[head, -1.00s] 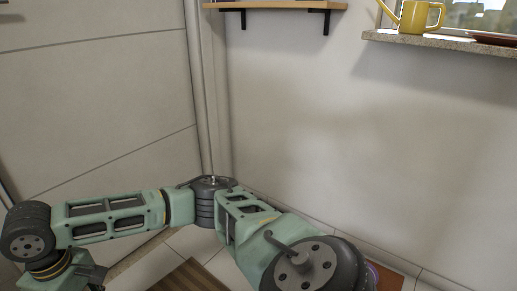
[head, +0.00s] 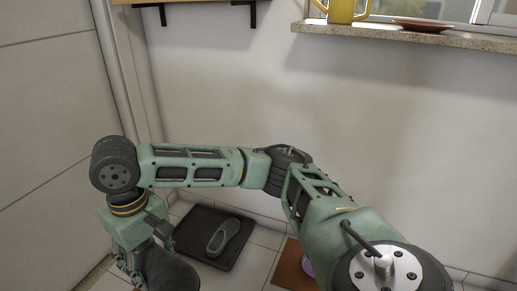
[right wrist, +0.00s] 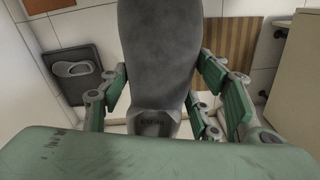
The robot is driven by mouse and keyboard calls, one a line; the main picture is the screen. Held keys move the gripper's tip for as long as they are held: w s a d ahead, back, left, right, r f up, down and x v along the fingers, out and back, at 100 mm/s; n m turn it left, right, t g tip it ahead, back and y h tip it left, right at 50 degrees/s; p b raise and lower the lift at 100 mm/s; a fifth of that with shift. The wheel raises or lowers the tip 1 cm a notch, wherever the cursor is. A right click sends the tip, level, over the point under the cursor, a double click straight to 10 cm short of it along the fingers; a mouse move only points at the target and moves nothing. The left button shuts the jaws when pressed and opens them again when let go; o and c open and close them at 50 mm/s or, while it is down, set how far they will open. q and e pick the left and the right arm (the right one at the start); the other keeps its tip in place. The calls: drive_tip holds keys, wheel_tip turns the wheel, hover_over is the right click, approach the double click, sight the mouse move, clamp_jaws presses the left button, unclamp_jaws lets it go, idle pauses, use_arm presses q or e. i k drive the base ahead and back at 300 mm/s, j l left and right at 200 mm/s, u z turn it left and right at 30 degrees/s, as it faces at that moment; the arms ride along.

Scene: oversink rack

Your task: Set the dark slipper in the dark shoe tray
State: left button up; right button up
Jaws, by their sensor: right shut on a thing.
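My right gripper (head: 146,250) hangs at the lower left in the head view, shut on the dark slipper (head: 170,272). In the right wrist view the slipper (right wrist: 158,50) stands large between the green-padded fingers (right wrist: 160,88), its sole or upper filling the middle. The dark shoe tray (head: 190,247) lies on the floor by the wall, right of and beyond the gripper. A grey slipper (head: 222,238) lies in it. In the wrist view the tray (right wrist: 55,98) is at the left, apart from the held slipper. My left gripper is not in view.
An orange-brown mat (head: 288,272) with a purple thing (head: 308,268) partly shows right of the tray, behind my arm. A striped mat (right wrist: 230,45) shows in the wrist view. A stone sill (head: 400,36) holds a yellow can (head: 341,11) and a red dish (head: 423,26).

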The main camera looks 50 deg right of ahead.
sight(202, 232)
drive_tip(key=i+l+z, duration=0.25)
drive_tip(key=i, duration=0.3)
drive_tip(key=i+l+z, duration=0.3)
drive_tip(key=i, duration=0.25)
drive_tip(key=i+l+z, duration=0.25)
drive_tip(key=i, duration=0.3)
drive_tip(key=j, duration=0.1)
